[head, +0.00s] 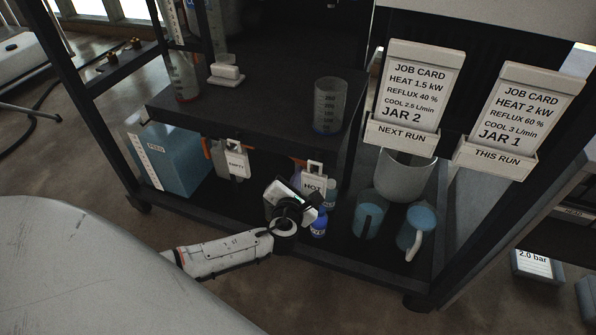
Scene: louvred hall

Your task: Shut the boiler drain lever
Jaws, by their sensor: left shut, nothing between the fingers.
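My left arm comes in from the lower left, and its gripper (308,206) is at the front of the rack's lower bay, below the dark shelf. The gripper is shut and appears empty. It overlaps the lower part of a white tag reading HOT (313,183); I cannot tell whether they touch. A small reddish part shows beside that tag. I cannot make out the boiler drain lever; it may be behind the gripper or in the shadow under the shelf. My right gripper is not in view.
A tag reading EMPTY (236,163) hangs left, near a blue FEED box (178,160). A blue bottle (319,224), blue mugs (411,232) and a grey pot (403,176) stand right. A beaker (329,104) stands above. Job cards (416,85) hang at the upper right.

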